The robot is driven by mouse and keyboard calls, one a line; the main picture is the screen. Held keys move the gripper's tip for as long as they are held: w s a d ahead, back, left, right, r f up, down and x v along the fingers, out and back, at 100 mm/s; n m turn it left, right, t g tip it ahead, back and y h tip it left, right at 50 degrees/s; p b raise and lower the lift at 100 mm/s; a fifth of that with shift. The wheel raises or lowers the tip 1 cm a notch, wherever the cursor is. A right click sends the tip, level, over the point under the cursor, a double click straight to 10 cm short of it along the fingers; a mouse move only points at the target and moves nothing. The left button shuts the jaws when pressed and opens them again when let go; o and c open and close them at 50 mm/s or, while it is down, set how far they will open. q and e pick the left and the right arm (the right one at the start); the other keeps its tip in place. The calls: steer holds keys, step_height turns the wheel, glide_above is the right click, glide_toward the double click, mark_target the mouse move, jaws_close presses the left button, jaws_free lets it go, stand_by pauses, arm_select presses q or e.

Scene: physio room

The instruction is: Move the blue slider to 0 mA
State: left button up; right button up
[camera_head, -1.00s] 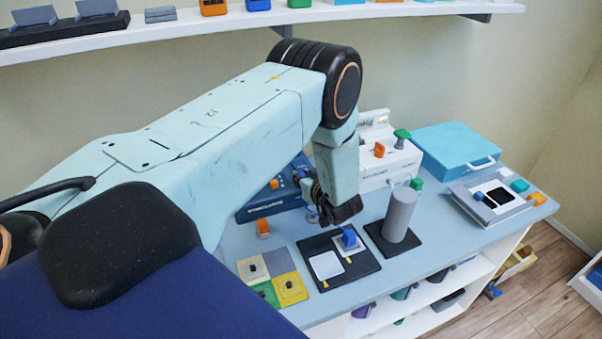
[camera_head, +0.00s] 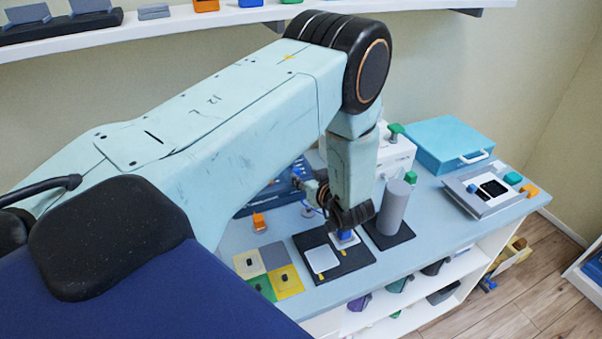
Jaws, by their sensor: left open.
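A blue block (camera_head: 346,237) stands on a small white plate on a black board (camera_head: 328,273). A smaller blue knob (camera_head: 472,188) sits on a grey panel (camera_head: 488,206) at the right. No mA marking is readable, so I cannot tell which is the slider. My left gripper (camera_head: 350,218) is open and points down directly over the blue block, hiding its top. I cannot tell whether the fingers touch it. A navy device (camera_head: 296,181) and a white device (camera_head: 398,158) are partly hidden behind my left arm. My right gripper is not in view.
A grey cylinder (camera_head: 393,209) stands on a black base close right of the gripper. Coloured tiles (camera_head: 286,281) lie left of the board, with an orange knob (camera_head: 259,222) behind them. A teal case (camera_head: 449,142) lies at the back right.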

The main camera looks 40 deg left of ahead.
arm_select(q)
steer(key=v, duration=0.6)
steer(key=shift+d, duration=0.15)
steer(key=shift+s, duration=0.1)
stand_by(0.3)
